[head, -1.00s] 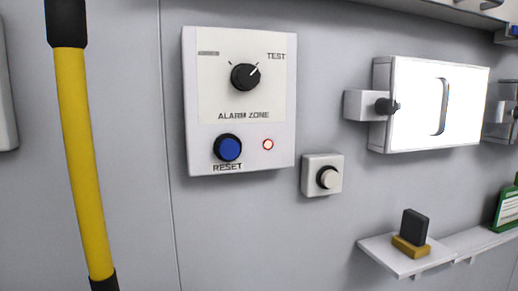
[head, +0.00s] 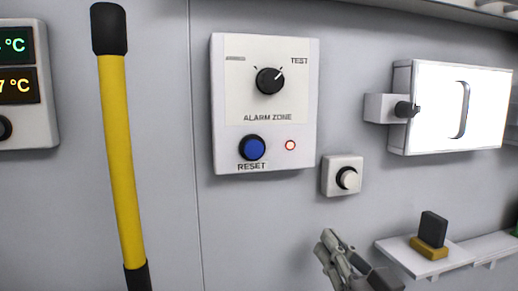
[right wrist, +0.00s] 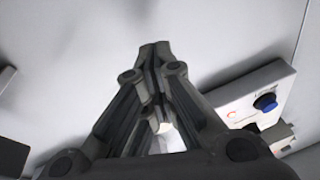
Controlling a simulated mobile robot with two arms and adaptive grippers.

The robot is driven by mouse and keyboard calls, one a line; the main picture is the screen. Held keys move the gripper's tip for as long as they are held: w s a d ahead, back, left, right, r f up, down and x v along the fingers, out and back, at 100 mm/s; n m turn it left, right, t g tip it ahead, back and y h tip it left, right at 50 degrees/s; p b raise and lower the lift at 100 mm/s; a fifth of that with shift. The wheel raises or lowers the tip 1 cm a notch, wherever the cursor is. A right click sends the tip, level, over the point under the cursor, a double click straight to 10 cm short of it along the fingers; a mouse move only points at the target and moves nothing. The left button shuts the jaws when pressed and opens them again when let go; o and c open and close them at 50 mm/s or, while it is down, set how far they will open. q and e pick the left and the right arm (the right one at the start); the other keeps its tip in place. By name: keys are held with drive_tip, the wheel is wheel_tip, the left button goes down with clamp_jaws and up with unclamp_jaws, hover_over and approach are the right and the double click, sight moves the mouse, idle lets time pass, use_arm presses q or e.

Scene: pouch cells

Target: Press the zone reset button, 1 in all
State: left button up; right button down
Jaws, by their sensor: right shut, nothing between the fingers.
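The blue reset button (head: 252,147) is at the lower left of the white alarm zone panel (head: 220,100) on the wall, above the word RESET. A small red-ringed light (head: 290,145) is beside it, and a black knob (head: 269,80) is above, turned toward TEST. My right gripper (head: 328,240) is below and to the right of the panel, apart from it, shut and empty. In the right wrist view the shut fingers (right wrist: 155,48) point at bare wall, with the blue button (right wrist: 265,102) to their right. My left gripper is not in view.
A small white box with a round pale button (head: 347,178) is on the wall right of the panel. A yellow bar (head: 120,160) stands at the left. A shelf (head: 420,266) with a dark block (head: 433,227) is at lower right. A lit white box (head: 480,110) is at upper right.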

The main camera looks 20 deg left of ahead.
sight(253, 149)
drive_tip(key=s+a+r+n+g+y, duration=0.1)
drive_tip(key=s+r+n+y, duration=0.3)
drive_tip(key=s+r, duration=0.4)
drive_tip(key=s+a+r+n+g+y, duration=0.2)
drive_tip(key=s+r+n+g+y, duration=0.1)
drive_tip(key=s+r, duration=0.5)
wheel_tip(253, 149, up, 2)
drive_tip(key=g+y, duration=0.1)
drive_tip(key=y, duration=0.1)
drive_tip(key=shift+s+n+y, duration=0.3)
drive_tip(key=shift+s+n, duration=0.05)
drive_tip(key=shift+n, duration=0.05)
drive_tip(key=shift+a, duration=0.1)
drive_tip(key=shift+w+a+b, duration=0.15)
drive_tip(key=shift+w+a, duration=0.65)
drive_tip(key=shift+w, duration=0.45)
drive_tip(key=shift+w+a+b, duration=0.1)
drive_tip(key=shift+w+a, duration=0.7)
drive_tip(key=shift+w, duration=0.45)
drive_tip(key=shift+w+a+b, duration=0.15)
drive_tip(key=shift+w+a, duration=0.65)
drive_tip(key=shift+w, duration=0.45)
drive_tip(key=shift+w+a, duration=0.25)
drive_tip(key=shift+w, duration=0.1)
